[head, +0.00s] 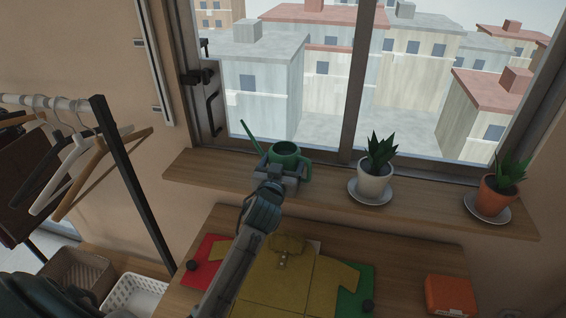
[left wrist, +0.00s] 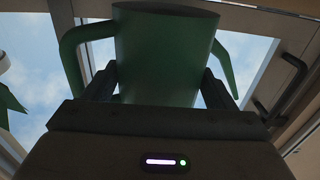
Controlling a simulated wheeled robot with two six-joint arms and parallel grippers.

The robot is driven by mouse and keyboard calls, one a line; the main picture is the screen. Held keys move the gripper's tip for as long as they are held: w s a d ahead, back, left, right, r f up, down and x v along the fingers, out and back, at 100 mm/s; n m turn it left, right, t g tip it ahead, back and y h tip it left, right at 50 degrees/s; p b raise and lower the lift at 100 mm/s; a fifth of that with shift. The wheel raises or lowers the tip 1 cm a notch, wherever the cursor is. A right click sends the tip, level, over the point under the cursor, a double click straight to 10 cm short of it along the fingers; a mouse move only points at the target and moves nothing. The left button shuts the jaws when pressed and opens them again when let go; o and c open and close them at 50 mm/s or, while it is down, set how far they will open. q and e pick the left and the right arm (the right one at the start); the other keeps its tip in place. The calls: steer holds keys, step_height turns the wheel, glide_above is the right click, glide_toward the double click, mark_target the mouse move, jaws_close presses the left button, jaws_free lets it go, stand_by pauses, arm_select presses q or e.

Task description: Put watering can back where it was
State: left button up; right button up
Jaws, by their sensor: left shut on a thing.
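The green watering can (head: 285,149) is upright at the left part of the wooden windowsill (head: 330,190), its spout pointing up to the left. My left gripper (head: 280,176) is shut on its body from the front. In the left wrist view the can (left wrist: 165,50) sits between the two fingers of the gripper (left wrist: 160,90). The gripper hides the can's base in the head view, so I cannot tell whether it touches the sill. My right gripper is not in view.
A white potted plant (head: 375,182) and an orange potted plant (head: 496,195) stand on saucers to the right on the sill. Below, a table holds a yellow shirt (head: 290,285) and an orange box (head: 450,295). A clothes rack (head: 130,185) stands at left. The window is behind.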

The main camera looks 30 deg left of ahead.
arm_select(q)
steer(key=shift+f, duration=0.4)
steer(key=shift+s, duration=0.1)
steer(key=shift+f, duration=0.1)
steer(key=o, duration=1.3)
steer(key=shift+f, duration=0.1)
steer(key=shift+c, duration=0.2)
steer(key=shift+d+r, duration=0.1)
steer(key=shift+r, duration=0.1)
steer(key=b+v, duration=0.3)
steer(key=v, duration=0.9)
steer(key=shift+f, duration=0.15)
